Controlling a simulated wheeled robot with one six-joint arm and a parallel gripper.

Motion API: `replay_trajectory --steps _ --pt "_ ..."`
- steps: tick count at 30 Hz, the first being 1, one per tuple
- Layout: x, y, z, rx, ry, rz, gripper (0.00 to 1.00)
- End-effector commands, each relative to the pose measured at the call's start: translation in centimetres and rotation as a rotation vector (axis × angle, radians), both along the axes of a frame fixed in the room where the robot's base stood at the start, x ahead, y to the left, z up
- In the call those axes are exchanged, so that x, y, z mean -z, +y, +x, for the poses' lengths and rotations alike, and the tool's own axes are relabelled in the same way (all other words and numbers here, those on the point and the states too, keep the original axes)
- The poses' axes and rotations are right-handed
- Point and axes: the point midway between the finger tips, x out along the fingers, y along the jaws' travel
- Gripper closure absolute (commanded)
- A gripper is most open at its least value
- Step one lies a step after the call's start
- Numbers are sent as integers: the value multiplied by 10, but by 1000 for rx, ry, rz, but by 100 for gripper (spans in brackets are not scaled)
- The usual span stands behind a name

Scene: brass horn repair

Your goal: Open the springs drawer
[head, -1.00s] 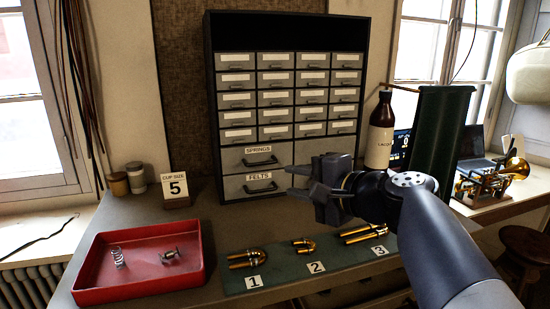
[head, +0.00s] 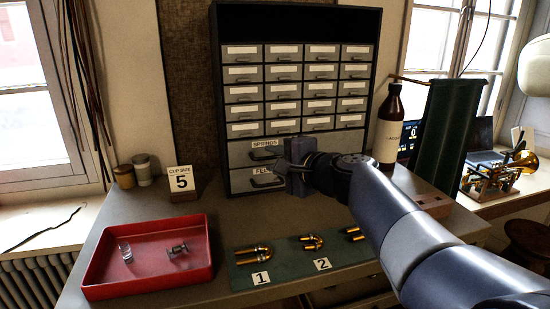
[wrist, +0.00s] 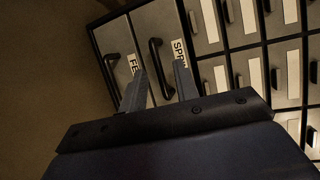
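The springs drawer (head: 240,154) is a wide grey drawer front in the dark cabinet, labelled SPRINGS, and looks closed. Its black bow handle (wrist: 155,62) shows in the wrist view between the two fingers of my gripper (wrist: 160,70). My gripper (head: 278,165) is open and at the front of the lower drawers, close to that handle. I cannot tell whether a finger touches it. In the head view the gripper covers the right part of the springs drawer and of the label of the felts drawer (head: 240,182) below.
Rows of small labelled drawers (head: 320,87) fill the cabinet above. A red tray (head: 200,272) with small metal parts and a green mat (head: 290,268) with brass tubes lie in front on the bench. A brown bottle (head: 388,135) stands right of the cabinet.

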Motion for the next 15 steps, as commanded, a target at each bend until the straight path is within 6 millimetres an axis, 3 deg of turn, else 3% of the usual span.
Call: replay_trajectory --steps 8,15 --pt "0 1 1 0 0 0 71" --pt "0 1 1 0 1 -1 91"
